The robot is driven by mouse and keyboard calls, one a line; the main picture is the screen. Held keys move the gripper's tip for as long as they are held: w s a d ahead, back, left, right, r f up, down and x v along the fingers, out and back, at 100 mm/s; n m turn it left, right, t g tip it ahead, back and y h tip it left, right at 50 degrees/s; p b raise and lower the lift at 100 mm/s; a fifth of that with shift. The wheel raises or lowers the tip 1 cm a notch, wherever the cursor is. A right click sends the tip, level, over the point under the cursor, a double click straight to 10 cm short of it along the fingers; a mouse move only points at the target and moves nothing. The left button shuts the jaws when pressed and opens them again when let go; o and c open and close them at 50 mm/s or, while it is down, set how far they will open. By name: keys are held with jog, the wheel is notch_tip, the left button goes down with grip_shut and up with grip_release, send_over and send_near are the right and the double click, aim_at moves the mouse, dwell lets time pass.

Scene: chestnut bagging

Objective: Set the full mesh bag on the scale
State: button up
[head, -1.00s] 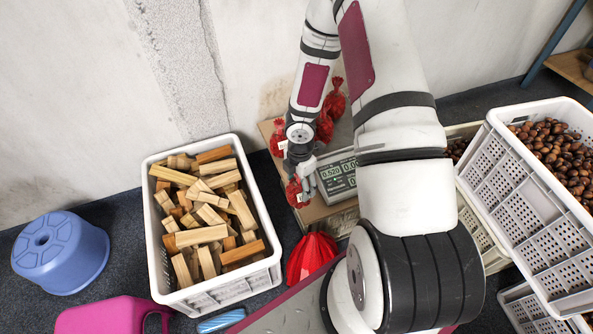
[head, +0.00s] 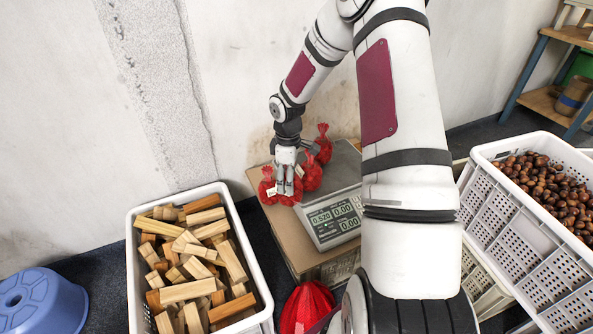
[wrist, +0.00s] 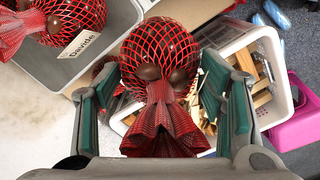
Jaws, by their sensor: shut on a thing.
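My gripper (head: 286,190) points down, shut on a full red mesh bag (head: 292,196). In the wrist view the held bag (wrist: 160,58) shows dark chestnuts, its gathered neck lying between my fingers. The scale (head: 333,217) stands to the right of my gripper, its green display reading 0.520. Two red mesh bags (head: 312,172) (head: 323,146) are at the scale's grey pan (head: 345,165); the wrist view shows a bag with a "Davide" label (wrist: 78,43) there. The held bag is at the pan's left side; its height is unclear.
The scale stands on a cardboard-brown surface (head: 258,222). Another red bag (head: 266,188) is just left of my gripper. A white crate of wood blocks (head: 136,262) stands at left, a crate of chestnuts (head: 487,150) at right. Another red item (head: 305,306) is at the front.

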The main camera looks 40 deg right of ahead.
jog(key=w+d+r+m+b, duration=0.1)
jog(key=w+d+r+m, duration=0.25)
jog(key=w+d, duration=0.35)
jog(key=w+d+r+m+b, duration=0.1)
jog(key=w+d+r+m, duration=0.1)
jog(key=w+d+m, duration=0.4)
notch_tip(320, 180, down, 10)
jog(key=w+n+b, duration=0.1)
jog(key=b, duration=0.3)
jog(key=shift+w+d+n, duration=0.25)
jog(key=shift+d+n, duration=0.1)
jog(key=shift+d, duration=0.1)
jog(key=o, duration=1.4)
